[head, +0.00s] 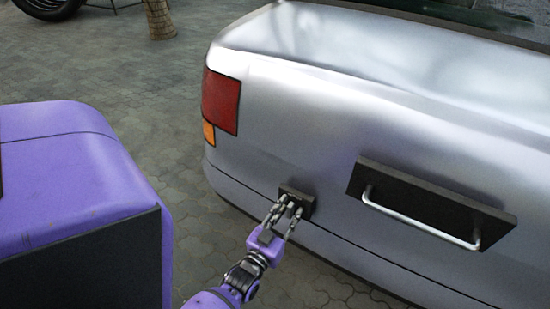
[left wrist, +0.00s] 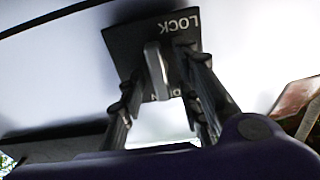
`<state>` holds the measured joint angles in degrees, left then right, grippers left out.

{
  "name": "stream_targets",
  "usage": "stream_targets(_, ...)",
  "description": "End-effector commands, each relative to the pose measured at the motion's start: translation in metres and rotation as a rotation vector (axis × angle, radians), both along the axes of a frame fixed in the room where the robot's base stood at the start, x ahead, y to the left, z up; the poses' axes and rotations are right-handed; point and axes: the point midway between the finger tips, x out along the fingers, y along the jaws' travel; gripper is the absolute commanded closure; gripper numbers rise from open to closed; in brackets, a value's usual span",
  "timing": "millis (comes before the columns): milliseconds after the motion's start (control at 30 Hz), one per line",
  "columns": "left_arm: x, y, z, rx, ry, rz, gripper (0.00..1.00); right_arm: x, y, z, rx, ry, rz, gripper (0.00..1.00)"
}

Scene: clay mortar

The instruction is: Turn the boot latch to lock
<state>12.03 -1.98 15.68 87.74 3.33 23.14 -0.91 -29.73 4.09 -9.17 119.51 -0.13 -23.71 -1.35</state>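The boot latch is a small black plate (head: 309,203) on the silver car's rear, left of the handle. In the left wrist view the plate (left wrist: 128,45) bears the word LOCK at the upper right and partly covered letters lower down. A grey lever (left wrist: 155,68) stands out from it, its lower end over the lower letters. My left gripper (head: 291,205) is at the latch, its fingers open on either side of the lever. In the left wrist view, gaps show between the lever and the fingers (left wrist: 160,75). My right gripper is in neither view.
A silver bar handle (head: 420,218) on a black plate sticks out to the right of the latch. A red tail light (head: 220,101) is up and left of it. Open paving (head: 180,160) lies left of the car. A tree trunk (head: 159,18) stands at the far back.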

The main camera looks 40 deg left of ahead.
Motion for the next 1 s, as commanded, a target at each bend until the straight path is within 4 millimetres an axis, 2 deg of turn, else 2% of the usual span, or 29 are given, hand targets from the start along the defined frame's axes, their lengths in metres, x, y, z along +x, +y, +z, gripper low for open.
stream_targets(100,0.0087,0.0026,-0.0004,0.001,0.001,0.001,0.69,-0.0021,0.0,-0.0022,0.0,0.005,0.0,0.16)
stream_targets(400,0.0104,0.0033,-0.0009,0.001,0.002,0.001,0.69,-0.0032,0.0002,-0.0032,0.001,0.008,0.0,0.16)
stream_targets(633,0.0102,0.0032,-0.0009,0.0,0.003,0.001,0.99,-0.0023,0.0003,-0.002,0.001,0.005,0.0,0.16)
stream_targets(1000,0.01,0.0033,-0.0008,-0.022,-0.002,0.001,1.0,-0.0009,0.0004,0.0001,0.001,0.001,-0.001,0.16)
